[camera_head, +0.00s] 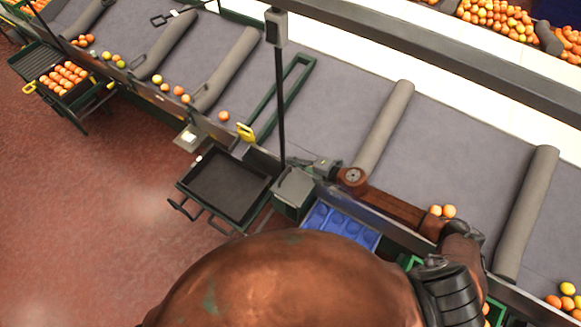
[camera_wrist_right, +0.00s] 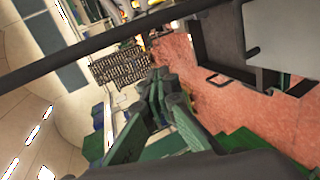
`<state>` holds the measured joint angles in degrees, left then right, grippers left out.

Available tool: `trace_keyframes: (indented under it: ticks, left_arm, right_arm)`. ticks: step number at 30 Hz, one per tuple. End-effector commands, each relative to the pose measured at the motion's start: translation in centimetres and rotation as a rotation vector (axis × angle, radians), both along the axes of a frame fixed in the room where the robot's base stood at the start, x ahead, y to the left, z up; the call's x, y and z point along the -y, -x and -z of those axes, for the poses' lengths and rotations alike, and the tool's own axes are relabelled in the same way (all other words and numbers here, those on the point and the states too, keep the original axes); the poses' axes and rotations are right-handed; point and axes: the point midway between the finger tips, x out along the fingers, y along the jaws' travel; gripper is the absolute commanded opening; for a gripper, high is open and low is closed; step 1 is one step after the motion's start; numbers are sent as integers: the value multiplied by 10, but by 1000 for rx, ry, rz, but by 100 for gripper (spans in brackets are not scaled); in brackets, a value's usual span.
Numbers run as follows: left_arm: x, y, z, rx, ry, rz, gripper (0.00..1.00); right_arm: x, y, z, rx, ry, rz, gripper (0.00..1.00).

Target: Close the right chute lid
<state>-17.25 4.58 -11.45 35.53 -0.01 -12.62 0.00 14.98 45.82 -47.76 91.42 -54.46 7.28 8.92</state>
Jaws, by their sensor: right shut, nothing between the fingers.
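My right arm reaches in from the lower right along the belt's front edge. Its gripper (camera_head: 322,167) is beside the black post, above the grey box. In the right wrist view the green fingers (camera_wrist_right: 160,88) are together, with nothing seen between them. A green frame with a yellow handle (camera_head: 246,132) lies across the belt's front edge, left of the gripper and apart from it. It looks like the right chute lid, but I cannot tell for sure, nor whether it is open or shut. My left gripper is not in view.
A black tray (camera_head: 228,188) stands empty below the belt edge; the black post (camera_head: 280,100) rises between gripper and green frame. A grey box (camera_head: 293,190) and blue tray (camera_head: 340,222) are close below my right arm. Grey rollers (camera_head: 385,125) and several oranges are on the belt.

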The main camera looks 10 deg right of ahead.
Motion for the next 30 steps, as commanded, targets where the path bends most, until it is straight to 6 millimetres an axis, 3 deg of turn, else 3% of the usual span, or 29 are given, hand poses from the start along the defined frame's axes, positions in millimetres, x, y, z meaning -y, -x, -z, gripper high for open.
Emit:
trace_keyframes:
  ticks: [5,9,15,23,30]
  left_arm:
    - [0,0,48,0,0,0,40]
    - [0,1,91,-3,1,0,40]
    - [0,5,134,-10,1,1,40]
    - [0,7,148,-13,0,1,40]
    - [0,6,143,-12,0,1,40]
  right_arm:
    - [20,25,40,-232,-265,100,0]
    - [43,48,69,-493,-580,206,0]
    - [72,71,93,-790,-953,316,0]
    - [86,79,97,-933,-1143,365,0]
    - [64,58,98,-933,-1148,363,0]
